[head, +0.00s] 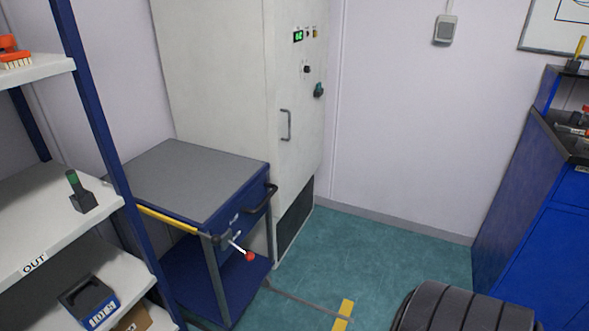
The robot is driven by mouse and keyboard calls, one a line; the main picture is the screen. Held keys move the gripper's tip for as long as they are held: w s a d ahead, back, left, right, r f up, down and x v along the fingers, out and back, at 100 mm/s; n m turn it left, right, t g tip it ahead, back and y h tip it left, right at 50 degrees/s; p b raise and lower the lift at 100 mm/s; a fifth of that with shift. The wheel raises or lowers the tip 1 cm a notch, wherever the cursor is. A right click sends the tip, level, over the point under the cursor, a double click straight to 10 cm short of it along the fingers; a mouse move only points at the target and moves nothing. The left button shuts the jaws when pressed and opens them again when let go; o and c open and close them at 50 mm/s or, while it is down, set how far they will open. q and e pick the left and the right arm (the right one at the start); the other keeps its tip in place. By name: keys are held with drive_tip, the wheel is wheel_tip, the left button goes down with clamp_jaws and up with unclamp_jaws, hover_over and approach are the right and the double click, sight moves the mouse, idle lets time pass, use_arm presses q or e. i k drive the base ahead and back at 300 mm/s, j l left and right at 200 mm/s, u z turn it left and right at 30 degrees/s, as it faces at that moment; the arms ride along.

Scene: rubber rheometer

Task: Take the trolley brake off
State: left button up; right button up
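The blue trolley with a grey top (195,178) stands left of centre, in front of a tall cream cabinet. A lever with a red knob (249,256) sticks out from the trolley's near corner, below the top. Its pale rod slopes down to the right from a dark mount. It appears to be the brake lever. A dark handle (263,198) is on the trolley's right end, and a yellow bar (165,220) runs along its near left edge. Neither of my grippers is in view. The trolley's wheels cannot be made out.
A shelf rack (95,120) with a dark block, a blue bin and other items stands close on the left. The cream cabinet (215,70) is behind the trolley. A blue bench (530,200) is at right.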

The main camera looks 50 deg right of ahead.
sight(249, 256)
drive_tip(key=z, duration=1.25)
